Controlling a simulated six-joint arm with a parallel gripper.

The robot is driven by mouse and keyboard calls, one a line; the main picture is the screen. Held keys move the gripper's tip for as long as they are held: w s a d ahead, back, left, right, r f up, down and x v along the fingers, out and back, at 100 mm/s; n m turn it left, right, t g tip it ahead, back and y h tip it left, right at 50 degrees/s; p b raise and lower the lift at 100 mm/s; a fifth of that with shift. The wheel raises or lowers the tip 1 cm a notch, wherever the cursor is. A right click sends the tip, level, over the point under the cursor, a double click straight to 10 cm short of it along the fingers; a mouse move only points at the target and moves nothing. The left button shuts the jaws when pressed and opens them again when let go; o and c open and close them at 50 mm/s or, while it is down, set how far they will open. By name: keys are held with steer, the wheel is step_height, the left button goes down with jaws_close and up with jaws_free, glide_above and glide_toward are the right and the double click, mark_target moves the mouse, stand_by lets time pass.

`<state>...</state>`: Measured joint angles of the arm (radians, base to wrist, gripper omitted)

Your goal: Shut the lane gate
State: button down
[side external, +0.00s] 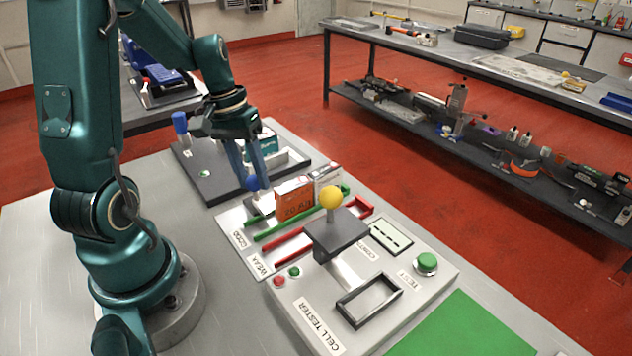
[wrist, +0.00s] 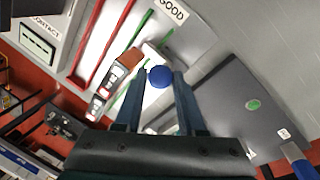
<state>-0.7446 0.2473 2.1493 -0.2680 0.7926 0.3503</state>
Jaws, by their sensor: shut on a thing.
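The fingers are shut on the knob. A pale piece (wrist: 152,54) lies just beside the knob in the wrist view; I take it for the lane gate, but the fingers and knob partly hide it. I cannot tell how far across the lane it stands.
An orange cell (side external: 295,200) and a whitish cell (side external: 326,178) stand by the green rail (side external: 275,227). The red rail (side external: 290,245) marks the WEAK lane. A yellow knob (side external: 331,197) tops the tester's dark block. Another blue knob (side external: 180,122) stands on the dark box behind.

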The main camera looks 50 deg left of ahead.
steer(key=c, duration=0.5)
jaws_free()
steer(key=shift+s+a+r, duration=0.1)
steer(key=shift+a+r, duration=0.05)
steer(key=shift+r, duration=0.7)
steer(key=shift+s+a+r, duration=0.1)
steer(key=shift+a+r, duration=0.05)
steer(key=shift+r, duration=0.7)
steer(key=shift+s+a+r, duration=0.1)
steer(key=shift+a+r, duration=0.05)
steer(key=shift+r, duration=0.7)
